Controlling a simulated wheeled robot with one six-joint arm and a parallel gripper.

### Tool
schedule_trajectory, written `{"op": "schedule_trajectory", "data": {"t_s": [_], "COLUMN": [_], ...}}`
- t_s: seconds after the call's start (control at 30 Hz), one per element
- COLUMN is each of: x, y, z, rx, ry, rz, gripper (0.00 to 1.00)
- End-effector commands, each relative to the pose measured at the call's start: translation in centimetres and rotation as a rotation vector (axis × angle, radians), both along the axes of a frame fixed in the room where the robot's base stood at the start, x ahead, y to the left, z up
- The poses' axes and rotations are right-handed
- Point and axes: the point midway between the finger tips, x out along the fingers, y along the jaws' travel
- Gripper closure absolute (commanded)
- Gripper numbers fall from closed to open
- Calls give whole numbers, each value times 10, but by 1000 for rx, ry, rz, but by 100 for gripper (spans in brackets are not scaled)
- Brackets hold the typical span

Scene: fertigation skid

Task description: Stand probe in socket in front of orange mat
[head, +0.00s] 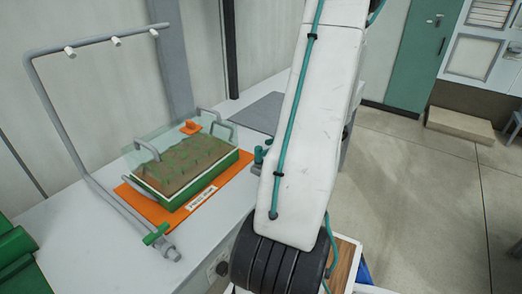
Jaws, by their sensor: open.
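The orange mat (150,208) lies on the pale bench on the left in the head view. A green tray (205,188) of brown soil with green rows stands on it, with grey handles and a clear cover at its back. A white label (201,198) with dark lettering lies on the mat's front edge. I cannot make out the probe or the socket; my white arm covers part of the bench to the right of the mat. My gripper is not in view.
A grey pipe frame (76,150) with several white nozzles stands left of the tray, with a green valve (156,236) at its foot. A dark grey mat (255,113) lies on the bench behind. The floor (420,200) on the right is open, before a teal door (424,55).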

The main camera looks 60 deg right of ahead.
Motion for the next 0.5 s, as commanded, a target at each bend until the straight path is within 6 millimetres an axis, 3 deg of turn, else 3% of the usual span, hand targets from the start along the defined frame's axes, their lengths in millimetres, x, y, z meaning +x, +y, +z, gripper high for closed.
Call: {"op": "schedule_trajectory", "data": {"t_s": [0.2, 0.5], "x": [-40, -61], "y": [-11, -17], "z": [22, 35], "rx": [-2, 0], "ry": [0, 0], "rz": [-4, 1], "gripper": [54, 54]}}
